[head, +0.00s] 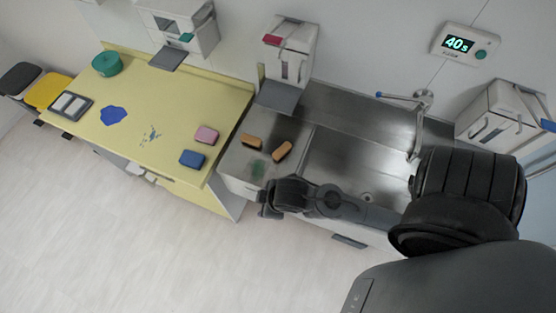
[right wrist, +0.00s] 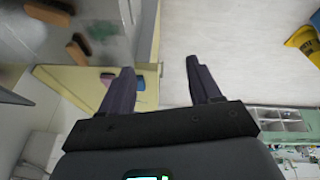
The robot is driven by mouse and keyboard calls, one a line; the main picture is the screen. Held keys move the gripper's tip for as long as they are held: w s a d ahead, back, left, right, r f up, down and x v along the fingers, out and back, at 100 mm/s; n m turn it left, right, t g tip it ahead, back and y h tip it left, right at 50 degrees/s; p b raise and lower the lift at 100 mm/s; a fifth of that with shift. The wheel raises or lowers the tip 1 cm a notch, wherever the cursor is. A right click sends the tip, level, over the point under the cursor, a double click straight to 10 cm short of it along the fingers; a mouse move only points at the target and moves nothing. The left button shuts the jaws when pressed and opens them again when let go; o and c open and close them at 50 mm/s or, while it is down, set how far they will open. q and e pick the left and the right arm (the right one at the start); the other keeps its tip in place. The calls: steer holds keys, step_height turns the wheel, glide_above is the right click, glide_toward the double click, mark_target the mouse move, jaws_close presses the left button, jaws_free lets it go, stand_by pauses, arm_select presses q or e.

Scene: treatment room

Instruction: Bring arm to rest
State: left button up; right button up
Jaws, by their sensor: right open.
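My right arm comes in from the right in the head view, over the steel sink counter. Its gripper (head: 268,205) is above the counter's front edge, left of the sink. In the right wrist view the right gripper (right wrist: 160,72) has its two dark fingers apart with nothing between them. Pale floor shows beyond the fingers, and the yellow table's edge shows behind the left finger. My left gripper is in neither view.
Two brown blocks (head: 282,151) and a green smear (head: 257,168) are on the steel counter (head: 237,160). A pink block (head: 206,135) and a blue block (head: 192,158) lie on the yellow table (head: 170,112). A tap (head: 418,120) stands behind the sink. The floor (head: 110,235) is clear.

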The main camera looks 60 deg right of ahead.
steer(key=shift+s+d+r+m+g, duration=0.15)
steer(key=shift+s+r+m, duration=0.2)
steer(key=shift+s, duration=0.25)
steer(key=shift+s+d+r+m+g, duration=0.1)
steer(key=shift+s+r+m, duration=0.15)
steer(key=shift+s+m, duration=0.25)
steer(key=shift+s+d+r+m+g, duration=0.15)
steer(key=shift+s+r+m, duration=0.15)
steer(key=shift+s, duration=0.35)
